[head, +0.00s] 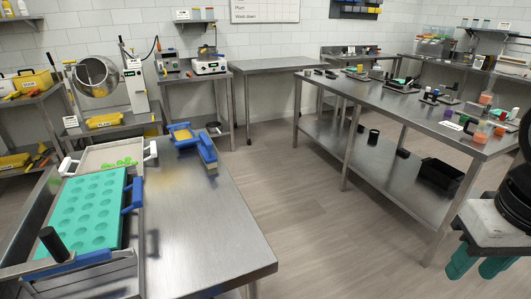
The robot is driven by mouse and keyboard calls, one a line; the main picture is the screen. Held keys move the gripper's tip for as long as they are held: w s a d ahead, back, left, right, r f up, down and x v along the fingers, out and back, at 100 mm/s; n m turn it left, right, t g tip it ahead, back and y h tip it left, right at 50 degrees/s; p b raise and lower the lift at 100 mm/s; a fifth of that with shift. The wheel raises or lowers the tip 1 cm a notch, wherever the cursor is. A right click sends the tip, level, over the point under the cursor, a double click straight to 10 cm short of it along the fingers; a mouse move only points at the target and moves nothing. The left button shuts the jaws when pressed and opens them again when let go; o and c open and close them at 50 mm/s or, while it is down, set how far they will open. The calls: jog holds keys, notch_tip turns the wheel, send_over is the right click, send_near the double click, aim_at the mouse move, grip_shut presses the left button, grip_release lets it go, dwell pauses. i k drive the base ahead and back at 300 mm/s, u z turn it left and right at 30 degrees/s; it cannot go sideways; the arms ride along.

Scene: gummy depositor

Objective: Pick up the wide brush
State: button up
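A blue-handled tool with a tan edge (207,152), which looks like the wide brush, lies near the far edge of the steel table (215,225) at left. Next to it, on its left, is a blue-framed yellow piece (183,133); I cannot tell whether it is a separate tool. My gripper (478,268) is at the right edge of the head view, with teal fingers pointing down. The fingers look apart with nothing seen between them. It is far from the brush, across the open floor.
A teal mould (90,212) and a tray with green pieces (108,158) fill the left table's left side. A long steel bench (375,97) with small tools and jars stands at right, a black bin (440,176) on its lower shelf. Wooden floor (290,190) between is clear.

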aim_at(209, 158)
jog(key=z, duration=0.6)
jog(key=i, duration=2.1)
jog(key=u, duration=0.55)
jog(key=i, duration=0.7)
jog(key=u, duration=1.45)
jog(key=i, duration=0.6)
jog(key=u, duration=0.55)
